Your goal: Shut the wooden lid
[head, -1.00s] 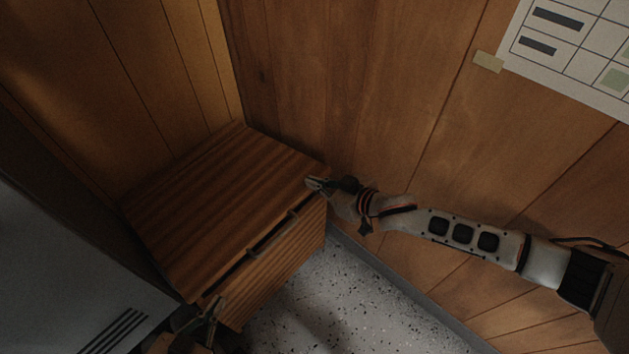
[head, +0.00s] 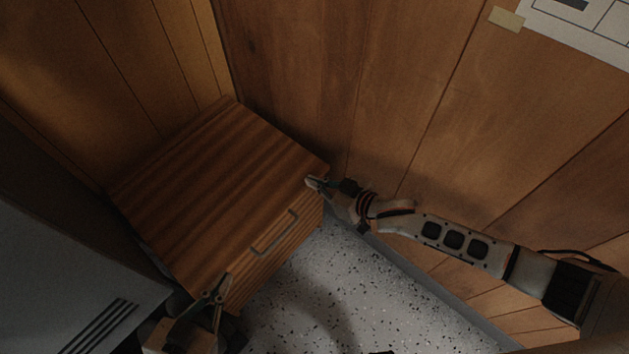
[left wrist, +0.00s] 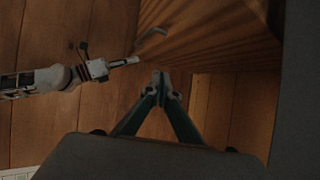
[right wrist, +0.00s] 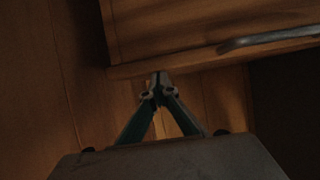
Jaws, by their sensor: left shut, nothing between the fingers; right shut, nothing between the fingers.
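The wooden lid (head: 200,190) is the broad striped top of a wooden box in the corner. It looks almost flat; I cannot tell whether a narrow gap remains beneath it. A bar handle (head: 274,233) is at its front side and also shows in the right wrist view (right wrist: 270,40). My left gripper (head: 222,281) is shut and empty at the lid's near front corner. My right gripper (head: 314,182) is shut and empty at the lid's right front corner. Contact with the lid is unclear for both. The left wrist view shows the striped wood (left wrist: 210,35) beyond the left fingertips.
A grey cabinet (head: 60,270) with dark slots stands close on the left. Wood-panelled walls (head: 400,80) enclose the box at the back and right. The speckled floor (head: 330,290) in front is clear. A paper chart (head: 590,30) hangs at upper right.

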